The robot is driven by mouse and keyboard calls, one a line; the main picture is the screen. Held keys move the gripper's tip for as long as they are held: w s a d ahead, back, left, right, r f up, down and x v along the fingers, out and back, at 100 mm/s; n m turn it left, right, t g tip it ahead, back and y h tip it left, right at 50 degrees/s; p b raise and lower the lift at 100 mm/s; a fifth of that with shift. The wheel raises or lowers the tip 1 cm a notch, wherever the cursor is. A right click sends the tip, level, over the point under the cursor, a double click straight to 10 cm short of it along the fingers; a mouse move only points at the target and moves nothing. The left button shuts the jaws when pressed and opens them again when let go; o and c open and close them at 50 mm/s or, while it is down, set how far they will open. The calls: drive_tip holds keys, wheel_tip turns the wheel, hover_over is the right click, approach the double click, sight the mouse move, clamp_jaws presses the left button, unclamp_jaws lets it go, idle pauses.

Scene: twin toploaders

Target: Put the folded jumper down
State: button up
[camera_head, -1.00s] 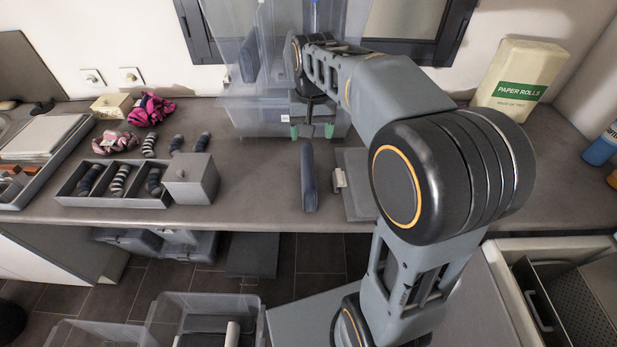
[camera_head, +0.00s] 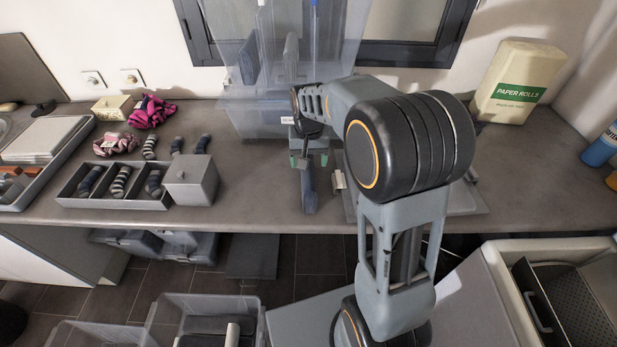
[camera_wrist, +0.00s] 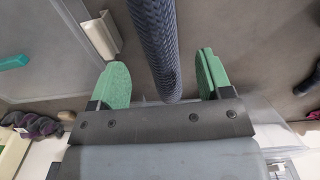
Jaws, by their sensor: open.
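The folded jumper (camera_head: 309,197) is a narrow blue-grey knitted slab standing on edge on the worktop, near its front edge. My gripper (camera_head: 308,161) is open with green fingertips, low at the jumper's far end. In the wrist view the knitted jumper (camera_wrist: 153,35) runs in between the two green fingers of my gripper (camera_wrist: 160,80). A gap shows on each side, so neither finger appears to touch it. Part of the jumper's far end is hidden by my gripper in the head view.
Clear bins (camera_head: 250,110) stand behind my gripper, with folded things upright in the upper one. A flat grey board (camera_head: 470,200) lies to the right. A sock organiser (camera_head: 130,200) and grey box (camera_head: 190,180) are left. Paper rolls (camera_head: 517,80) stand back right.

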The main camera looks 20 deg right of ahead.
drive_tip(key=shift+a+f, duration=0.1)
drive_tip(key=shift+f, duration=1.8)
drive_tip(key=c, duration=1.2)
drive_tip(key=shift+r, duration=0.1)
drive_tip(key=shift+c, duration=0.5)
drive_tip(key=shift+r, duration=0.1)
